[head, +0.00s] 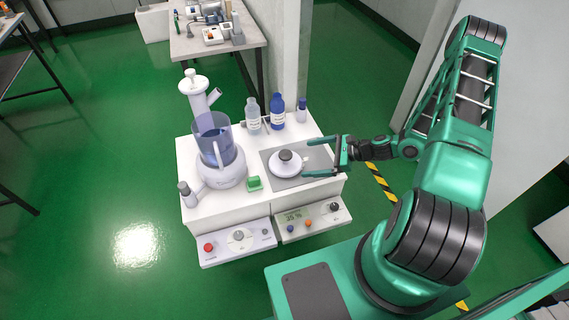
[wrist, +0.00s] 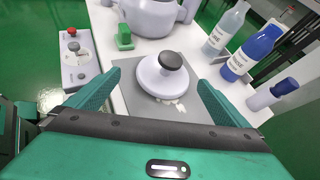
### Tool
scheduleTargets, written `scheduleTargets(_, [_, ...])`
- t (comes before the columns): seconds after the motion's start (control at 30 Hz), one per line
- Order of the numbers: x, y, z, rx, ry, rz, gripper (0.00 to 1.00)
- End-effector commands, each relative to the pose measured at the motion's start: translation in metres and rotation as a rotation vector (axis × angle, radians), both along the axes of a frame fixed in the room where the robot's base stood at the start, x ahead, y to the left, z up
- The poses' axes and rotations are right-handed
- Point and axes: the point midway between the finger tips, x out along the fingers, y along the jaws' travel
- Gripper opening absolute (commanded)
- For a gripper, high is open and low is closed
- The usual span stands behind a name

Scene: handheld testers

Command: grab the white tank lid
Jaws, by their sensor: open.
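The white tank lid (head: 286,166) is a round white disc with a dark knob on top. It lies on a grey mat (head: 315,158) at the right side of the white bench. In the wrist view the lid (wrist: 162,78) sits ahead of my gripper, between the lines of its two fingers. My gripper (head: 320,157) is open and empty, reaching in from the right at the edge of the mat. In the wrist view the fingers (wrist: 158,88) stand wide on either side of the lid, and no contact shows.
A clear blue tank on a white base (head: 222,172) stands left of the lid. A green block (head: 254,183) lies between them. Blue and pale bottles (head: 277,111) stand at the back. Control panels (head: 238,243) are on the bench front. A small bottle (head: 301,110) stands at the back right.

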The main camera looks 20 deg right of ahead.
Motion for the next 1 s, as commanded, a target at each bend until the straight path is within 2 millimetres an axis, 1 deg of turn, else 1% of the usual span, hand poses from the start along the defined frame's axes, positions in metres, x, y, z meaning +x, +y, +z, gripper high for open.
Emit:
scheduleTargets(0.03, [0.002, 0.003, -0.007, 0.044, 0.013, -0.042, 1.00])
scheduleTargets(0.1, [0.006, 0.003, -0.013, 0.092, 0.025, -0.095, 1.00])
scheduleTargets(0.3, [0.013, 0.005, -0.021, 0.165, 0.044, -0.171, 1.00])
scheduleTargets(0.47, [0.021, 0.014, -0.026, 0.170, 0.045, -0.176, 1.00])
scheduleTargets(0.7, [0.041, 0.039, -0.040, 0.167, 0.046, -0.174, 1.00])
scheduleTargets(1.0, [0.054, 0.054, -0.048, 0.167, 0.045, -0.174, 1.00])
